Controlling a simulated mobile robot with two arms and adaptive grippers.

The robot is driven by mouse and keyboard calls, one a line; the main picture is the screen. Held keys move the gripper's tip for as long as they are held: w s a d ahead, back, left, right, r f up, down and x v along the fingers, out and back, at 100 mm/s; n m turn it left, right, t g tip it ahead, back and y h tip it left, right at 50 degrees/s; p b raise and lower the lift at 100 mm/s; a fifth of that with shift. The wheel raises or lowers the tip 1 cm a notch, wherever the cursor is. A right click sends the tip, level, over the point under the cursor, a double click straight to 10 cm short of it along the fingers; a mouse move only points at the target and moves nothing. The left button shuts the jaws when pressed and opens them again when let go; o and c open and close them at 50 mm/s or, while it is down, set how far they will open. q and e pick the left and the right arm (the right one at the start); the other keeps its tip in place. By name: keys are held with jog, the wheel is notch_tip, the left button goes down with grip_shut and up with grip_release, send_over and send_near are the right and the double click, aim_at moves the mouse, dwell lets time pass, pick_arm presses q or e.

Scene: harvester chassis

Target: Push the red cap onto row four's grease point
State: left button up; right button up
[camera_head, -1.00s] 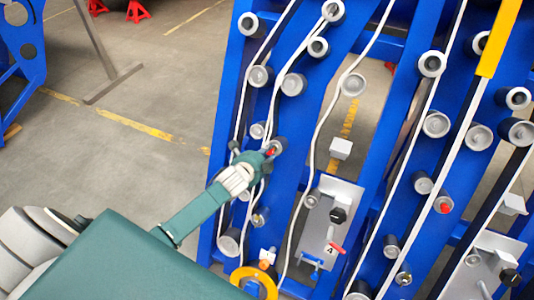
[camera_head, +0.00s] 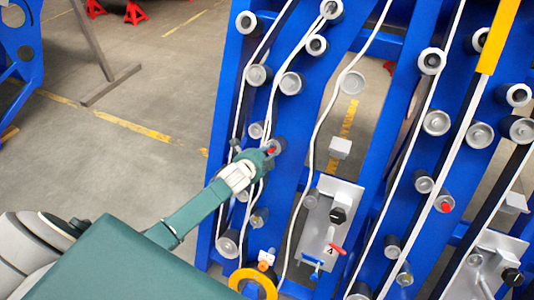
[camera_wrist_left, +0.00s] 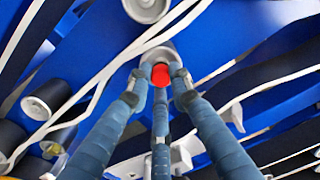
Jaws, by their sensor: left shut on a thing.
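The red cap (camera_wrist_left: 160,75) sits between the fingertips of my left gripper (camera_wrist_left: 157,84) in the left wrist view. It lines up with the grey round end of a roller or hub (camera_wrist_left: 158,54) behind it. I cannot tell whether the cap touches that end. In the head view my left gripper (camera_head: 266,155) is shut on the cap (camera_head: 271,150) at the grey hub (camera_head: 280,145) on the blue frame. The grease point itself is hidden behind the cap and fingers. A plate with the label 4 (camera_head: 329,251) is lower right of the gripper. My right gripper is not in view.
White belts (camera_head: 313,140) and several grey rollers (camera_head: 290,83) crowd the blue frame (camera_head: 385,140) around the gripper. Another red-centred hub (camera_head: 445,206) is on the right column. A yellow ring (camera_head: 254,274) is below. Open floor (camera_head: 140,95) lies to the left.

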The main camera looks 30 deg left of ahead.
pick_arm(q)
jog(key=shift+w+f, duration=0.1)
jog(key=shift+w, duration=0.05)
jog(key=o, duration=0.8)
jog(key=v, duration=1.2)
